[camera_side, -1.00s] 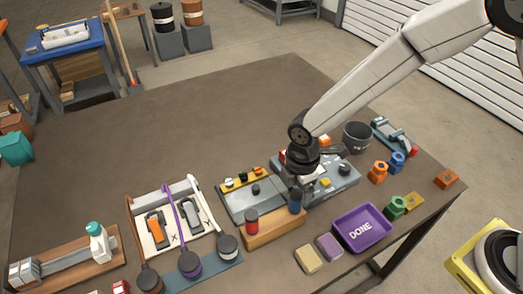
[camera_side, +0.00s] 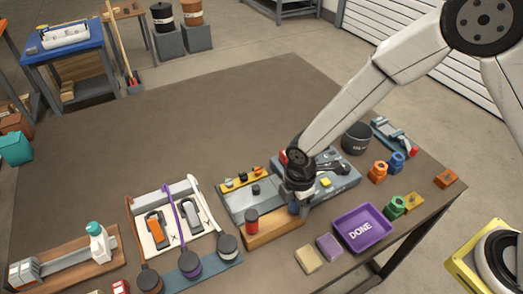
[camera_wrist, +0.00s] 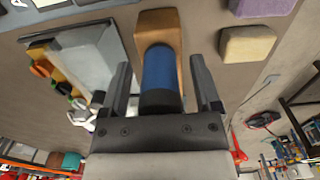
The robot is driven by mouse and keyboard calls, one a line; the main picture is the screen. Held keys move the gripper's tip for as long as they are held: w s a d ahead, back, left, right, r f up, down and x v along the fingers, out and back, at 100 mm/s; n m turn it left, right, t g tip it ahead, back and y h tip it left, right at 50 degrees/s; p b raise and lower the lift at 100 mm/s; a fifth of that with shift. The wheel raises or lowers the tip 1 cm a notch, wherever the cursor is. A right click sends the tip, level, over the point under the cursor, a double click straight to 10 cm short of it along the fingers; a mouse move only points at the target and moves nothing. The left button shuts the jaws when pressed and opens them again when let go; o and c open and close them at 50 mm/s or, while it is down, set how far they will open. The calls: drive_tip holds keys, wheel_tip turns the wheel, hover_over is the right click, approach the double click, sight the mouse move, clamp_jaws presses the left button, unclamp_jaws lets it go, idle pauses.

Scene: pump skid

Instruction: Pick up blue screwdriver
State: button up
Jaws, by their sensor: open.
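The blue screwdriver (camera_wrist: 158,72) stands upright in the wooden block (camera_side: 262,232), handle up. In the side view its blue handle (camera_side: 294,207) shows just below my gripper (camera_side: 298,203), partly hidden by it. In the wrist view my gripper (camera_wrist: 163,85) is open, with one finger on each side of the blue handle. A gap shows between the handle and each finger. The screwdriver's shaft is hidden in the block.
A red-handled tool (camera_side: 251,221) stands in the same block, to the left. A purple DONE tray (camera_side: 362,229) lies to the right, with yellow and purple blocks (camera_side: 318,253) in front. A grey panel (camera_side: 335,182) sits behind.

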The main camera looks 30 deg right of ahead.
clamp_jaws()
drive_tip(key=shift+r, duration=0.2)
drive_tip(key=shift+r, duration=4.85)
drive_tip(key=shift+w, duration=0.1)
